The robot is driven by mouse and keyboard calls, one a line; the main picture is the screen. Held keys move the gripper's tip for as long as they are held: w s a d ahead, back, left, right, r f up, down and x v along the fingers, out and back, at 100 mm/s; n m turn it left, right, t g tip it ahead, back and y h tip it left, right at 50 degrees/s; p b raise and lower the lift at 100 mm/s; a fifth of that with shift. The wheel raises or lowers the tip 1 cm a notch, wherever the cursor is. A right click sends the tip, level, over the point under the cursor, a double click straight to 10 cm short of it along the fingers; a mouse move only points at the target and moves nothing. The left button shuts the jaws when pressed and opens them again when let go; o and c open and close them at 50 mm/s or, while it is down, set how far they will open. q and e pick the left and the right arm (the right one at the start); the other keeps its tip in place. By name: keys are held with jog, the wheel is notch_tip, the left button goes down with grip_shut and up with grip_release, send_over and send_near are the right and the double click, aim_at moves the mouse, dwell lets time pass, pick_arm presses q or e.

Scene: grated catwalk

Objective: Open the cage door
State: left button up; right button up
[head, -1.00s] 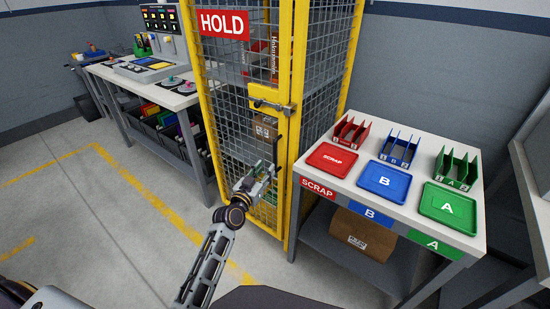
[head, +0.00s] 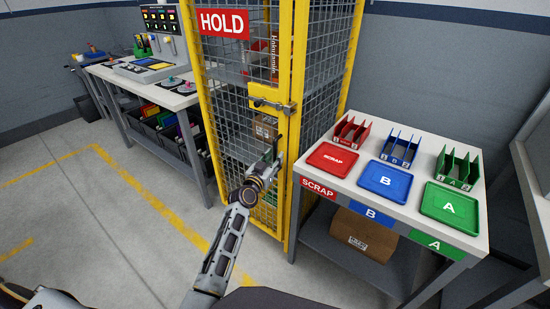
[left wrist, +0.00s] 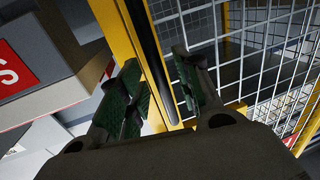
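The cage door (head: 231,109) is wire mesh in a yellow frame with a red HOLD sign (head: 223,23); it looks shut. A metal latch (head: 270,104) sits across its right edge. Below it is a dark upright handle (head: 280,137), also visible in the left wrist view (left wrist: 152,55). My left gripper (head: 272,160) is at the handle's lower part. In the left wrist view my left gripper (left wrist: 160,85) is open, with green-padded fingers on either side of the handle; contact cannot be told. My right gripper is not in view.
A table (head: 478,180) with red, blue and green trays and bins stands close right of the cage. A workbench (head: 183,97) stands to the left. Boxes sit inside the cage. The floor (head: 110,215) before the door, left, is clear.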

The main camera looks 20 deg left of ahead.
pick_arm(q)
jog(key=shift+w+d, duration=0.1)
jog(key=shift+w, duration=0.55)
grip_shut()
